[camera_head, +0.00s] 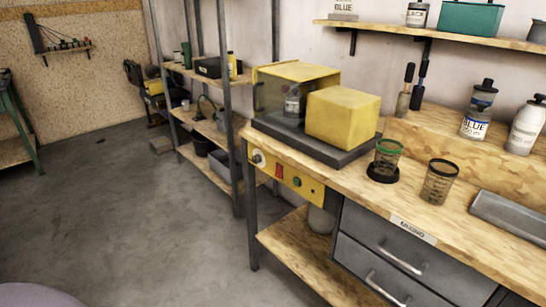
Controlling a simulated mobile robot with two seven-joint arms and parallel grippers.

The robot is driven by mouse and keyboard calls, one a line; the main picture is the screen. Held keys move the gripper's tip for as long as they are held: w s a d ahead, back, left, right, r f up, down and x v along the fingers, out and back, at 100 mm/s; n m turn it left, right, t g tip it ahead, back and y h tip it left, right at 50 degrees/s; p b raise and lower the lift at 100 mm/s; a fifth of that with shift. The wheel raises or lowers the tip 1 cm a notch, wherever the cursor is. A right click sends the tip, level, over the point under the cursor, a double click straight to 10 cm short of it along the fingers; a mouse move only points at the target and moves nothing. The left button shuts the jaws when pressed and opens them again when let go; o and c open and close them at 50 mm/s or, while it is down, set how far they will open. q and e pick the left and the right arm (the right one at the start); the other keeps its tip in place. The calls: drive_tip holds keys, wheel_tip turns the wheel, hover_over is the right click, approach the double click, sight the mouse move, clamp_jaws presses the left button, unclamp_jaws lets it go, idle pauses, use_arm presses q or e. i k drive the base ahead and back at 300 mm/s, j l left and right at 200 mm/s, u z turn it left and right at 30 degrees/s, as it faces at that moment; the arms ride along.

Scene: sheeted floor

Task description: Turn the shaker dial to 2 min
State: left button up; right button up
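The shaker (343,117) is a yellow machine on a dark grey base at the left end of the wooden workbench. A clear-sided chamber at its left holds a can (293,103). A yellow control panel (311,190) is set in the bench front below it. The pale round dial (257,158) is at the panel's left end. Its markings and pointer are too small to read. A red switch (279,171) and a small round button (297,181) are to its right. Neither of my grippers is in view.
Two cups (387,157) (439,182) stand on the bench, with a grey tray (510,215) at right. Grey drawers (390,255) are under the bench. A metal shelf unit (222,90) stands left of the bench. The floor (150,225) in front is clear.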

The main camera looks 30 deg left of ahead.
sight(257, 159)
drive_tip(key=i+j+z, duration=0.1)
drive_tip(key=j, duration=0.25)
drive_tip(key=i+j+z, duration=0.1)
drive_tip(key=i+j, duration=0.15)
drive_tip(key=i+j+z, duration=0.1)
drive_tip(key=j, duration=0.4)
drive_tip(key=i+j+z, duration=0.1)
drive_tip(key=j, duration=0.3)
